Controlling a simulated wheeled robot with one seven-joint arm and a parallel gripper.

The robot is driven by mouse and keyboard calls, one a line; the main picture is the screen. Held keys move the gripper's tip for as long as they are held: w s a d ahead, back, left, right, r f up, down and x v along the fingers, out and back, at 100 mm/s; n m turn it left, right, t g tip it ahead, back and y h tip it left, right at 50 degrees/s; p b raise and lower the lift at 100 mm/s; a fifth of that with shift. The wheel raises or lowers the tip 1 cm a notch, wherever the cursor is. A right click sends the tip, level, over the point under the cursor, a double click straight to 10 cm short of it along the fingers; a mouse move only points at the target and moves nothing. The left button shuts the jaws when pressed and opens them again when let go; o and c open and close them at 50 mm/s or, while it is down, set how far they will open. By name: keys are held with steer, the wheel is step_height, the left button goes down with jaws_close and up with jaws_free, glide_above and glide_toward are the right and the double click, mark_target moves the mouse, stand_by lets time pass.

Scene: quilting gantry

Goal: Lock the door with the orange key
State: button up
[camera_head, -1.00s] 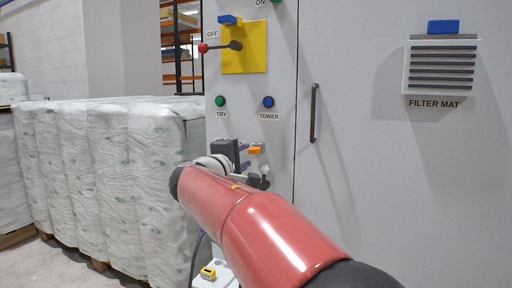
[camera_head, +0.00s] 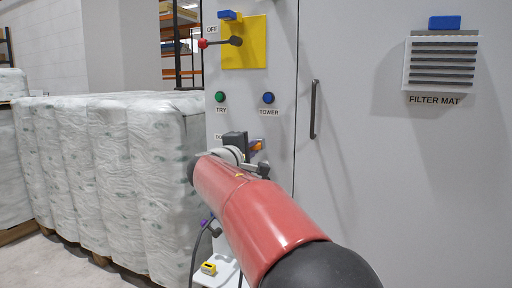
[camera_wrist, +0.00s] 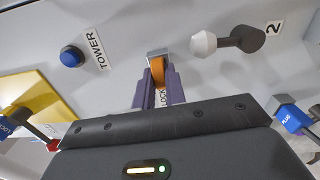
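In the head view the key (camera_head: 256,146) shows as a small tilted orange piece beyond my dark gripper body. My red arm hides the panel below it. The cabinet door (camera_head: 390,190) with its dark handle (camera_head: 314,110) looks closed.
A blue TOWER button (camera_wrist: 71,56) and a white-tipped lever (camera_wrist: 203,43) flank the lock. A blue PLUG-labelled piece (camera_wrist: 290,118) is at the right. A yellow switch plate (camera_head: 245,45) is higher up. Wrapped rolls (camera_head: 110,170) stand left of the cabinet.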

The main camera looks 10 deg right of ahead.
steer(key=shift+r+n+p, duration=0.15)
steer(key=shift+n+p, duration=0.35)
jaws_close()
steer(key=shift+n+p, duration=0.75)
steer(key=shift+n, duration=0.65)
steer(key=shift+n+p, duration=1.5)
steer(key=shift+n, duration=0.4)
steer(key=shift+f, duration=0.2)
